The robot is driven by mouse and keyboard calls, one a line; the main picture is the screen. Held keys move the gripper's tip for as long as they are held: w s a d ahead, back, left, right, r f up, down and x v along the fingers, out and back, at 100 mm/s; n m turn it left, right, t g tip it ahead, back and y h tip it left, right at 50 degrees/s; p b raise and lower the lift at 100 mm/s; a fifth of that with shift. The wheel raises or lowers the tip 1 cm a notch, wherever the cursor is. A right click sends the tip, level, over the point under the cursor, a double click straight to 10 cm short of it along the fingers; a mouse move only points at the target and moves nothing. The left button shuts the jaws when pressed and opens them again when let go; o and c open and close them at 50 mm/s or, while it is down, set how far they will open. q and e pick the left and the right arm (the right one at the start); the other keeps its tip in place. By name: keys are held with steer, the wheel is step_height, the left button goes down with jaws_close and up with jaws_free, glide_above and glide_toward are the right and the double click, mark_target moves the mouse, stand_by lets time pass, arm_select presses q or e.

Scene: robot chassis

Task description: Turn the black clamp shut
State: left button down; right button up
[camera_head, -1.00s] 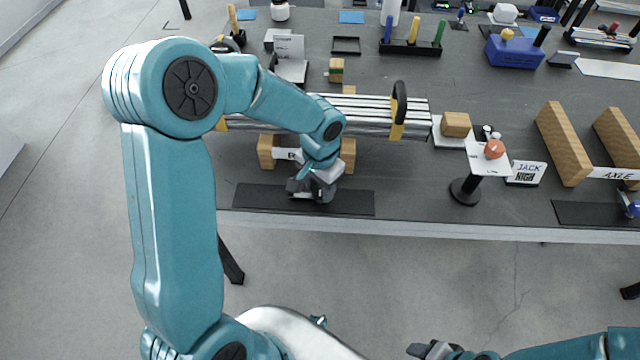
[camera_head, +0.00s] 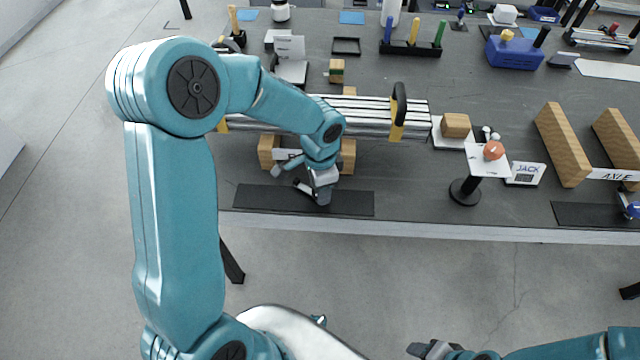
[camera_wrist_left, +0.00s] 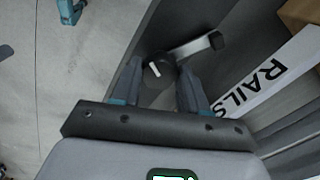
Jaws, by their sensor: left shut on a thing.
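The black clamp (camera_wrist_left: 158,72) shows in the left wrist view as a dark round knob with a white mark. A pale bar with a dark end (camera_wrist_left: 215,41) reaches out from beside it to the upper right. My left gripper (camera_wrist_left: 158,88) has one finger on each side of the knob and is shut on it. In the head view my left gripper (camera_head: 316,194) is low over the dark mat at the table's front edge, and the arm hides most of the clamp. My right gripper (camera_head: 432,349) is at the bottom edge, away from the table; its jaws are unclear.
Silver rails (camera_head: 365,112) with a black-and-yellow end piece (camera_head: 398,112) lie behind the gripper on wooden blocks (camera_head: 348,156). A RAILS label (camera_wrist_left: 262,80) is close to the clamp. A small stand with an orange ball (camera_head: 494,150) is to the right.

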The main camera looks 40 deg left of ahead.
arm_select(q)
steer(key=m+p, duration=0.1)
steer(key=m, duration=0.4)
steer(key=shift+w+r+m, duration=0.1)
steer(key=shift+r+m, duration=0.05)
steer(key=shift+m, duration=0.15)
steer(key=m+p, duration=0.3)
steer(key=m, duration=0.2)
steer(key=shift+m, duration=0.7)
steer(key=c, duration=0.6)
jaws_free()
step_height(320, 180, up, 16)
steer(key=shift+r, duration=0.1)
